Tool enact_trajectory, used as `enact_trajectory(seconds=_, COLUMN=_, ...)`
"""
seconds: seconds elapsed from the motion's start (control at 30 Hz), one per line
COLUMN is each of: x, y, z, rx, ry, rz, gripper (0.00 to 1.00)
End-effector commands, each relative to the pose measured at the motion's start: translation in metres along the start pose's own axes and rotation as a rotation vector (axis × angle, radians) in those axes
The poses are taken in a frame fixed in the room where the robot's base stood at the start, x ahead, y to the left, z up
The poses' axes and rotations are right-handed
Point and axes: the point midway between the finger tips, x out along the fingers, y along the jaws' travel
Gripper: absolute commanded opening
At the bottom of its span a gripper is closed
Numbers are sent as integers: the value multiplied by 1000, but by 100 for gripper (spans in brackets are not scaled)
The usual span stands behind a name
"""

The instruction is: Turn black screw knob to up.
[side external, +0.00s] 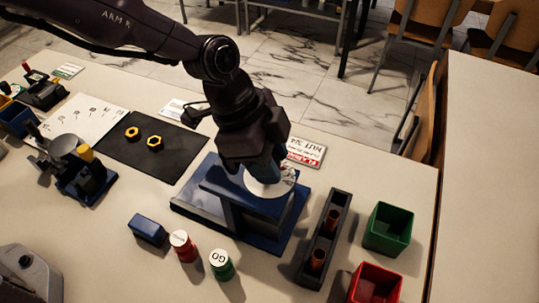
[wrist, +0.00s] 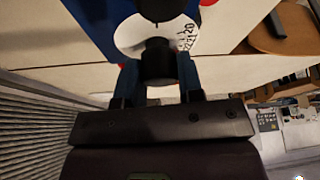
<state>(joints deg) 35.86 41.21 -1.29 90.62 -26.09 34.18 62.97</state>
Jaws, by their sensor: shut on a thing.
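In the wrist view, the black screw knob (wrist: 157,62) stands in front of a white round dial (wrist: 128,36) with dark markings. My gripper (wrist: 158,75) has one blue finger on each side of the knob and is shut on it. In the side external view, my gripper (side external: 262,168) reaches down to the blue rig (side external: 228,192), at the white dial (side external: 270,185). The knob is hidden there behind my gripper. The direction the knob points cannot be told.
A dark rack (side external: 325,240) with copper-coloured cylinders stands right of the rig, near a green bin (side external: 388,229) and a red bin (side external: 374,284). A red piece (side external: 183,246), a green piece (side external: 221,265) and a blue block (side external: 148,229) stand in front. A black mat (side external: 152,152) holds two yellow nuts.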

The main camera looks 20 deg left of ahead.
Motion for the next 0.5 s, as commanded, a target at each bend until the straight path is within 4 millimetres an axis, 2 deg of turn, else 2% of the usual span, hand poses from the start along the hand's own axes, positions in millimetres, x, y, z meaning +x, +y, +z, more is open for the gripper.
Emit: enact_trajectory(seconds=0.5, x=0, y=1, z=-1, rx=-385, ry=0, rz=-164, gripper=11)
